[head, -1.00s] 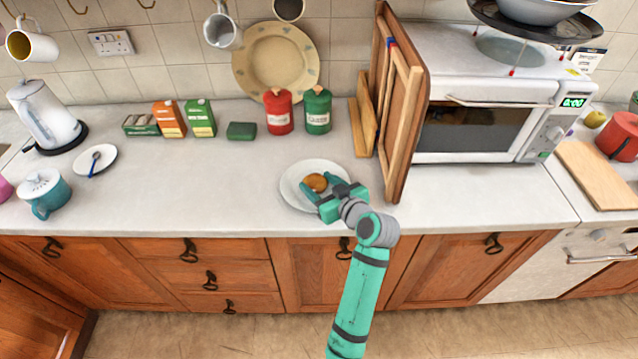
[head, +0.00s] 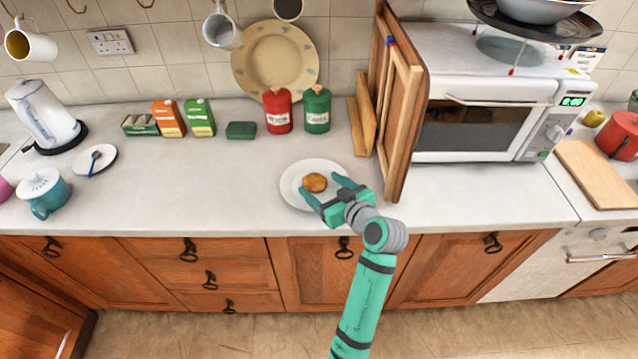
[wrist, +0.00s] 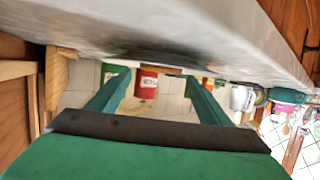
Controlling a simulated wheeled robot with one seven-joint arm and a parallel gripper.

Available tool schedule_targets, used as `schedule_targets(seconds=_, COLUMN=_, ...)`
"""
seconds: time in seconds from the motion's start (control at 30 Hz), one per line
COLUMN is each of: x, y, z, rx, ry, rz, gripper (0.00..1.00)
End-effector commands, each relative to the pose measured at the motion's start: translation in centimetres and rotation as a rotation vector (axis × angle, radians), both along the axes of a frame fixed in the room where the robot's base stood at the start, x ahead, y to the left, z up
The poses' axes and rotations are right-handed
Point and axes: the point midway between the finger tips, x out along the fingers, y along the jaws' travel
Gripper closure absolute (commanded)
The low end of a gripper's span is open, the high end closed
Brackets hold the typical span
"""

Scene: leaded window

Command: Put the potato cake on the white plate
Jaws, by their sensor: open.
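The potato cake (head: 315,182), a small round golden-brown piece, lies on the white plate (head: 293,197) on the worktop in the head view.
Wooden boards (head: 397,115) stand upright just right of the plate, beside the microwave (head: 475,125). A red canister (head: 278,112) and a green canister (head: 317,112) stand behind the plate. The worktop (head: 200,185) left of the plate is clear.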

Motion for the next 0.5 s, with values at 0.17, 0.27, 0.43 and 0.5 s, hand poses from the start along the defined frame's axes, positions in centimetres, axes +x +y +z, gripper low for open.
schedule_targets(seconds=0.17, x=-3.1, y=-2.0, z=1.3, rx=0.0, ry=-0.001, rz=-0.005, gripper=0.28)
schedule_targets(seconds=0.27, x=-4.6, y=-2.9, z=1.9, rx=0.0, ry=0.0, rz=-0.004, gripper=0.28)
schedule_targets(seconds=0.43, x=-6.6, y=-4.0, z=2.7, rx=0.0, ry=0.0, rz=-0.003, gripper=0.28)
schedule_targets(seconds=0.5, x=-7.1, y=-4.2, z=2.9, rx=0.0, ry=0.001, rz=-0.002, gripper=0.28)
